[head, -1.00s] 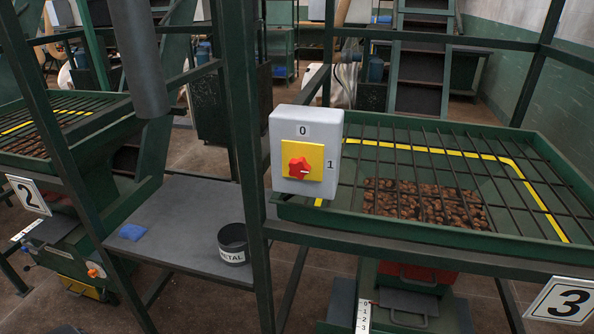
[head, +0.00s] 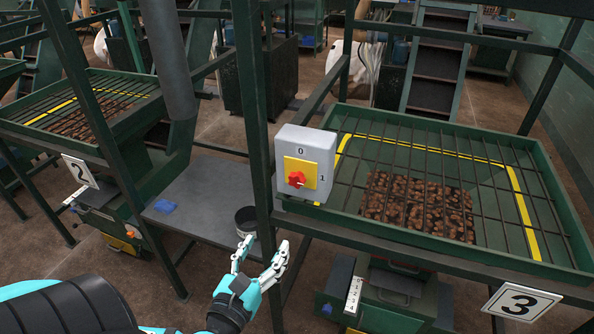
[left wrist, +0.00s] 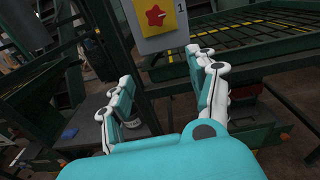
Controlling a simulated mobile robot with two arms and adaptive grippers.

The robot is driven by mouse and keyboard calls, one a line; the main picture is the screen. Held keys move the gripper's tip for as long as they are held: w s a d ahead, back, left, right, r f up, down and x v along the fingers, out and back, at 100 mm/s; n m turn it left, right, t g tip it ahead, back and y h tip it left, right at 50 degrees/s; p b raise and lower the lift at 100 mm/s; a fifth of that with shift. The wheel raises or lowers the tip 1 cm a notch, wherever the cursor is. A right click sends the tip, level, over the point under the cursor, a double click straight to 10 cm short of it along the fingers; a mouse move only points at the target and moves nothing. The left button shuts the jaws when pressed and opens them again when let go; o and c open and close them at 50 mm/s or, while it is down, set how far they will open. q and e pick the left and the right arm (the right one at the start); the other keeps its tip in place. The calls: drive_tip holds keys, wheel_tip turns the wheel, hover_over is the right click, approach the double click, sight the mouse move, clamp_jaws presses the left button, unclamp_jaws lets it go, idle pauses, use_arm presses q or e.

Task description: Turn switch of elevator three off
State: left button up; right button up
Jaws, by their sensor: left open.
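The switch box (head: 311,145) is light grey with a yellow plate and a red knob (head: 296,179). It is mounted on the green post at the left corner of the hopper marked by the number 3 sign (head: 521,302). The box carries a 0 at its top and a 1 at its right side. The knob's white mark seems to point toward the 1. My left gripper (head: 262,257) is open and empty, below and left of the box, apart from it. In the left wrist view the red knob (left wrist: 155,16) shows at the top, above the open fingers (left wrist: 160,95).
A green hopper (head: 545,165) with a bar grate over brown nuts or beans extends right of the box. Green posts stand close by.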

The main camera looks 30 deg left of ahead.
use_arm(q)
wheel_tip(320, 180, up, 3)
drive_tip(key=b, duration=0.4)
approach(295, 183)
drive_tip(key=w, duration=0.1)
drive_tip(key=shift+t, duration=0.3)
drive_tip(key=p+x, duration=0.3)
drive_tip(key=x, duration=0.4)
drive_tip(key=shift+w+a+f, duration=0.15)
drive_tip(key=shift+w+a, duration=0.1)
drive_tip(key=shift+w, duration=0.1)
drive_tip(key=shift+w+a+f, duration=0.1)
drive_tip(key=shift+w, duration=0.45)
drive_tip(key=c, duration=1.2)
drive_tip(key=shift+o, duration=0.2)
